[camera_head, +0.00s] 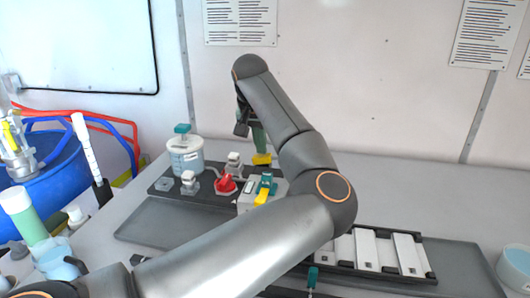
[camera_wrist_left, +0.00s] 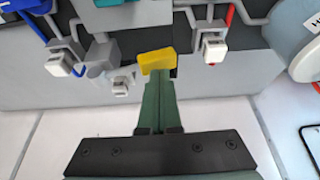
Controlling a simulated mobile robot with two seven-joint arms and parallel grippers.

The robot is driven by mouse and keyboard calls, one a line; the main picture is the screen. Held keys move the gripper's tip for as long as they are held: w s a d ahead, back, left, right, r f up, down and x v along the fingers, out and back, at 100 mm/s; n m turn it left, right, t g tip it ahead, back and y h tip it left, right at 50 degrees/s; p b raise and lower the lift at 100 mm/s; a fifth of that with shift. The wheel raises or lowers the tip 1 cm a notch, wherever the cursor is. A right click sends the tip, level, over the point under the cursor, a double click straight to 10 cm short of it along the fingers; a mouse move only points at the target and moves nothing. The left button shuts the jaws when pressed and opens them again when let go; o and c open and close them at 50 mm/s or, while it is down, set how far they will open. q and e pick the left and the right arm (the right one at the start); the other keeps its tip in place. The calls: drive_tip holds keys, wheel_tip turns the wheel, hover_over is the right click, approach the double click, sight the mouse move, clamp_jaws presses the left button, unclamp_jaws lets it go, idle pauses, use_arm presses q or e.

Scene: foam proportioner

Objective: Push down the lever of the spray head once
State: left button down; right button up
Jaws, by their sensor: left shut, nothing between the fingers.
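My left gripper (camera_head: 260,145) reaches over the back of the grey device panel, its green fingers pointing down. It is shut with nothing held. A yellow lever-like piece (camera_head: 261,159) sits right at its fingertips. In the left wrist view the fingers (camera_wrist_left: 157,90) end at this yellow piece (camera_wrist_left: 157,61); I cannot tell whether they touch it. A second yellow piece (camera_head: 263,196) with a teal part (camera_head: 267,180) is on the grey block nearer to me. I cannot tell which belongs to the spray head. My right gripper is not in view.
A red knob (camera_head: 225,184) and a white jar with a teal top (camera_head: 186,157) stand left of the fingers. A blue barrel (camera_head: 50,180) with hoses is at the far left. A black tray with white plates (camera_head: 365,250) lies at front right. The table's back right is clear.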

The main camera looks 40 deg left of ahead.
sight(261, 156)
use_arm(q)
drive_tip(key=shift+f, duration=0.55)
drive_tip(key=shift+r, duration=0.1)
wheel_tip(261, 156, up, 6)
drive_tip(key=p, duration=0.4)
wheel_tip(261, 156, up, 2)
drive_tip(key=shift+p, duration=0.7)
idle(1.1)
